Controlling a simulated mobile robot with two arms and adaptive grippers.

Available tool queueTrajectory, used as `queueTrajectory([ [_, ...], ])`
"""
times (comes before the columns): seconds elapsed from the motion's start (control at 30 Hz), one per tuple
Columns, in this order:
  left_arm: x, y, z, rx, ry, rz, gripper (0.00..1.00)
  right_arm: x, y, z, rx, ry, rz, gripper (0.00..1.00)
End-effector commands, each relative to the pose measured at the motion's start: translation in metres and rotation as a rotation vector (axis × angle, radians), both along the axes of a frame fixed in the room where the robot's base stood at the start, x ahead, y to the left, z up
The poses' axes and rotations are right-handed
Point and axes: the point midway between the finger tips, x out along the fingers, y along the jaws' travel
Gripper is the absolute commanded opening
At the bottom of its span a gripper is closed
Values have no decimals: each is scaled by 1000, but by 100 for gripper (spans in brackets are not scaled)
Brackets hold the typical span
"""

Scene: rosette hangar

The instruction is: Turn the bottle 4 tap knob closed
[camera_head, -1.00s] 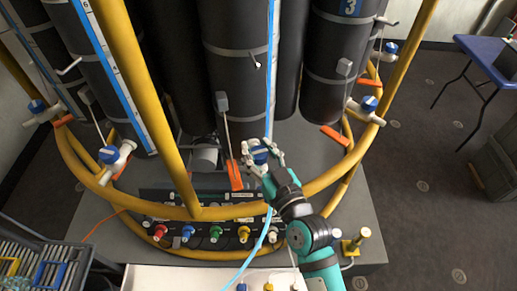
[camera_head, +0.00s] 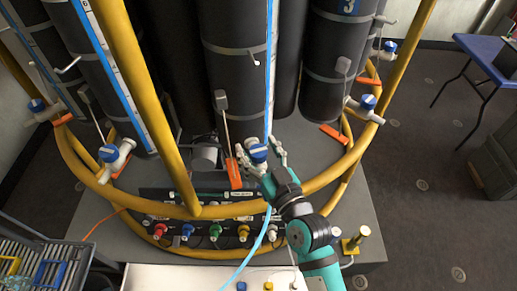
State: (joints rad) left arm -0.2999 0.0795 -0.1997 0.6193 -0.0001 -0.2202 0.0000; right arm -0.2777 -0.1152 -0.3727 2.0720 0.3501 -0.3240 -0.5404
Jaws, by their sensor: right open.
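A blue-topped tap knob (camera_head: 258,152) sits on a white tap at the foot of the dark middle bottle (camera_head: 235,70). I cannot read a number on that bottle. My right gripper (camera_head: 260,156) is open, with one finger on each side of the knob. The fingers look apart from the knob, though contact is hard to tell at this size. The gripper partly hides the tap body. My left gripper is not in view.
Other blue-topped taps (camera_head: 108,154) (camera_head: 367,102) stand around the ring of bottles. A yellow tube frame (camera_head: 325,180) curves around the gripper. An orange tag (camera_head: 234,175) hangs just left of it. A panel with several coloured knobs (camera_head: 215,232) lies below.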

Motion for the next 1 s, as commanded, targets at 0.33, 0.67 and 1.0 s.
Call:
queueTrajectory([
  [0.33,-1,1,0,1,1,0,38,-21,-10,0,-1,0,0,65],
  [0.67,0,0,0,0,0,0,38,-84,-40,-1,-4,3,2,65],
  [1.0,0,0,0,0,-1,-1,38,-109,-52,0,0,-1,0,65],
])
